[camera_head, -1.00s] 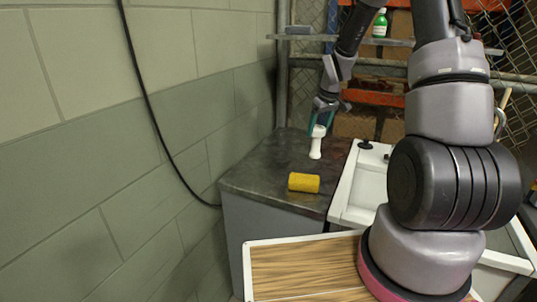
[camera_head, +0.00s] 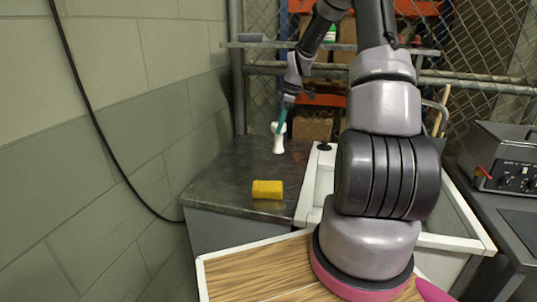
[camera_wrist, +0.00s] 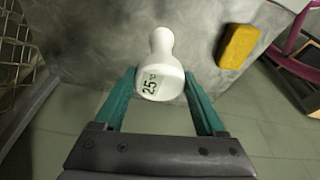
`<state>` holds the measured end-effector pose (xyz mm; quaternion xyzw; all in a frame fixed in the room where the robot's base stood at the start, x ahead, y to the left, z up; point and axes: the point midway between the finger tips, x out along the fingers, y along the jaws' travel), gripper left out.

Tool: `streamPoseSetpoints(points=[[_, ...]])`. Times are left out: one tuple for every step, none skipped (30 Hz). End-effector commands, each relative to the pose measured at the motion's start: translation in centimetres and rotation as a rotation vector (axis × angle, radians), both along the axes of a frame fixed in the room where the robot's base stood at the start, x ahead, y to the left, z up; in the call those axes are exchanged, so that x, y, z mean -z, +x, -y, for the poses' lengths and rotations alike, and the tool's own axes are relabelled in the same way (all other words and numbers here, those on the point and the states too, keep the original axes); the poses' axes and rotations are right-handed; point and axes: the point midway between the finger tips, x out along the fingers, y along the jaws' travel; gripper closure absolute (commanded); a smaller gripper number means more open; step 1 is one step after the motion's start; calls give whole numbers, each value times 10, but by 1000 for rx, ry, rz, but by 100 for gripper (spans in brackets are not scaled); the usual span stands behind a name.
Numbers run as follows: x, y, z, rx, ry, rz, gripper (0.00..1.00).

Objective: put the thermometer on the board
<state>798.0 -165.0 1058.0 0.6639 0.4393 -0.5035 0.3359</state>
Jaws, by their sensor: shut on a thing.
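The white thermometer (camera_head: 279,143) is held in my gripper (camera_head: 282,118) over the back of the dark metal counter (camera_head: 225,180). Its foot seems to be clear of the counter top. In the wrist view the thermometer (camera_wrist: 162,68) has a wide head with a "25°C" display and a narrower neck pointing away. The teal fingers of my gripper (camera_wrist: 160,78) are on both sides of its head, shut on it. A wood-grained panel with a white rim (camera_head: 245,278) lies at the front; I cannot tell whether it is the board.
A yellow sponge-like block (camera_head: 267,190) lies on the counter, also in the wrist view (camera_wrist: 238,46). A white sink (camera_head: 307,190) adjoins on the right. A shelf (camera_head: 262,44) and mesh fence stand behind, a wall at left. A grey device with knobs (camera_head: 502,155) is at right.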

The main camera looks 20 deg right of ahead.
Motion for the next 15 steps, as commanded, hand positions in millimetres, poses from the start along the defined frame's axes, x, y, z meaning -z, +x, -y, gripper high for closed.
streamPoseSetpoints(points=[[12,-1,-1,-1,2,-6,100],[17,-1,-1,-1,2,-4,100],[24,-1,-1,-1,2,-4,100],[28,-1,-1,-1,1,-4,100],[32,-1,-1,-2,1,-2,100],[35,0,-1,-1,1,-2,100],[37,0,-1,0,0,-1,100],[39,0,-1,0,0,-1,100],[42,0,-1,0,0,-1,100],[44,0,-1,0,0,-1,100],[47,0,-1,0,1,-2,100],[52,-1,-1,1,1,-3,100],[56,-1,-1,1,1,-2,100],[61,-1,-1,1,1,-2,100],[67,-1,-1,1,1,-3,100]])
